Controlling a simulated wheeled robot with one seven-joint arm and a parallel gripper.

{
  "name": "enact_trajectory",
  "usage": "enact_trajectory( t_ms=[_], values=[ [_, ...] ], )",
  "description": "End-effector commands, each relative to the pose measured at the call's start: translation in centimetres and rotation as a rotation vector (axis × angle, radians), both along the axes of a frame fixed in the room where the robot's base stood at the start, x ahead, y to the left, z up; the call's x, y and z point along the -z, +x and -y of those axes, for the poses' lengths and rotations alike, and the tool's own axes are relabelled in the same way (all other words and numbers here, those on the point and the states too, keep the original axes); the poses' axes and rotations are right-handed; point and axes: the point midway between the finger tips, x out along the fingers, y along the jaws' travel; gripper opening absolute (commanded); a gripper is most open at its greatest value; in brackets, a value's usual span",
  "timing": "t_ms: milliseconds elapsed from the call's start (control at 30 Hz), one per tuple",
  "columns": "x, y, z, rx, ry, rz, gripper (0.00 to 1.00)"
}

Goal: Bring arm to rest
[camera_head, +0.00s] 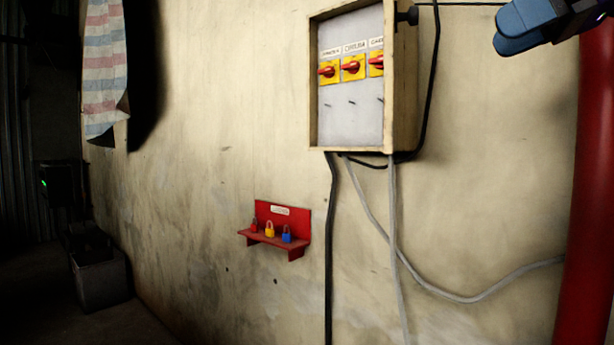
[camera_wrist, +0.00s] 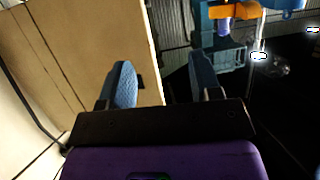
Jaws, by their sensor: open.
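My gripper (camera_wrist: 163,85) shows in the wrist view with its two blue-grey fingers apart and nothing between them.
The open-fronted box (camera_head: 400,90) on the wall holds several red-and-yellow switches. A red shelf (camera_head: 285,219) carries red, yellow and blue padlocks. A red pipe (camera_head: 590,190) stands at the right. Cables hang below the box. A grey crate (camera_head: 103,285) is on the floor.

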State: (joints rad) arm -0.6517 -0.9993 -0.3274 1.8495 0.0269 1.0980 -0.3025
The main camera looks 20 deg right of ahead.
Motion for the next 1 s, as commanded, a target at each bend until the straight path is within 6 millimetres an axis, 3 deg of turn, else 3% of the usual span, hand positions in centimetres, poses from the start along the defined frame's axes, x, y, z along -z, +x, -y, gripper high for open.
enact_trajectory(
  t_ms=[100,300,500,600,700,800,1000],
  values=[
    [5.1,1.9,-4.1,0.094,-0.067,-0.119,0.58],
    [15.0,4.8,-8.0,0.259,-0.149,-0.326,0.58],
    [25.5,6.2,-8.9,0.429,-0.204,-0.533,0.58],
    [29.5,6.2,-8.7,0.496,-0.218,-0.614,0.58],
    [32.2,5.9,-8.5,0.542,-0.227,-0.670,0.58],
    [33.6,5.7,-8.3,0.566,-0.230,-0.698,0.58],
    [34.0,5.6,-8.3,0.572,-0.230,-0.706,0.58]
  ],
)
